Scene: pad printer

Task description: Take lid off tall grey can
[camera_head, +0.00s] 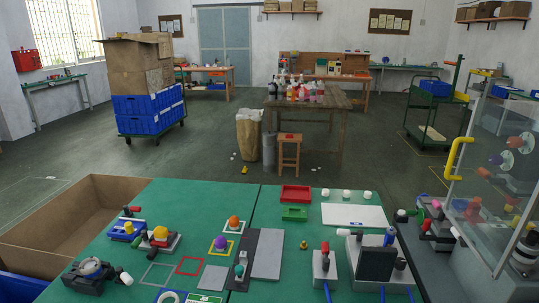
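A tall grey can (268,152) stands upright on the floor across the room, in front of the wooden table and between a brown paper-like bin and a small stool. It is small in the picture, and I cannot make out its lid clearly at its top. Neither of my grippers shows in the head view.
A green-topped workbench (180,193) with fixtures and coloured parts fills the foreground. The brown bin (249,140) and wooden stool (289,138) flank the can; the table (345,103) behind holds bottles. Open floor lies between bench and can, with small white bits scattered.

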